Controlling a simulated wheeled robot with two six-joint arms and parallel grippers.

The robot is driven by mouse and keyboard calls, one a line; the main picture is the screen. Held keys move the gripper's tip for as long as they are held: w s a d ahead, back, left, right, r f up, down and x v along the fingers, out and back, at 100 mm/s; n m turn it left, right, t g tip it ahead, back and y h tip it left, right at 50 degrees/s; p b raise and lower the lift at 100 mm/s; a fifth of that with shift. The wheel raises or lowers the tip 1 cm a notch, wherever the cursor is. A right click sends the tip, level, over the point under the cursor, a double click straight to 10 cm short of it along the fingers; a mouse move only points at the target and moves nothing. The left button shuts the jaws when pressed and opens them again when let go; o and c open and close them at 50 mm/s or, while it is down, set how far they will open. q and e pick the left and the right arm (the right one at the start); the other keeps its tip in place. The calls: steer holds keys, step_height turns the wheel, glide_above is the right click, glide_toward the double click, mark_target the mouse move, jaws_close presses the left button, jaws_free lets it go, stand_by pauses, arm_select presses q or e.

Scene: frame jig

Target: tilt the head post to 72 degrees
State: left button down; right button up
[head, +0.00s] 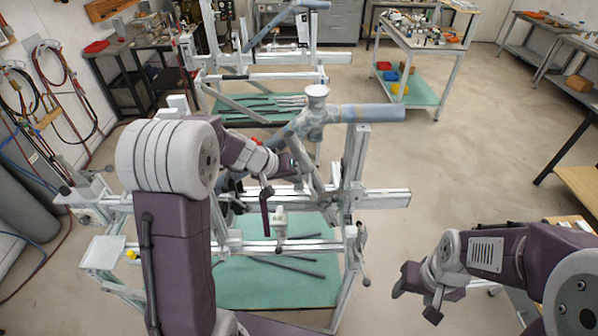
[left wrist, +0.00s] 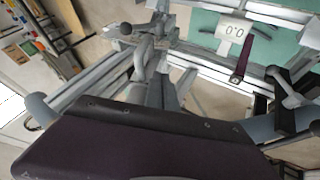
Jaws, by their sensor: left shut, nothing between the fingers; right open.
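The frame jig (head: 385,198) stands in the middle of the head view, a metal rail structure with clamps. An upright post (head: 355,155) rises at its right side; I cannot tell surely which part is the head post. A grey-blue tube (head: 370,113) lies across the top, meeting a pale cone-topped joint (head: 317,97). A small white readout (head: 279,217) hangs low on the jig; in the left wrist view it reads 0.0, upside down (left wrist: 234,30). My left gripper (head: 300,168) is shut and empty beside the jig's slanting tubes. My right gripper (head: 415,292) is open and empty, apart at right.
A black ball knob (left wrist: 126,28) shows on the jig in the left wrist view. A green shelf (head: 270,285) lies under the jig. A second jig stands behind it. A cart (head: 420,40) with parts stands at the back right. Floor right of the jig is clear.

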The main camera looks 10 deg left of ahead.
arm_select(q)
steer(key=shift+w+d+r, duration=0.1)
steer(key=shift+d+r, duration=0.15)
steer(key=shift+d, duration=0.4)
steer(key=shift+d+r, duration=0.2)
steer(key=shift+d, duration=0.4)
arm_select(e)
steer(key=shift+s+a+r, duration=0.2)
steer(key=shift+s+r, duration=0.1)
steer(key=shift+r, duration=0.3)
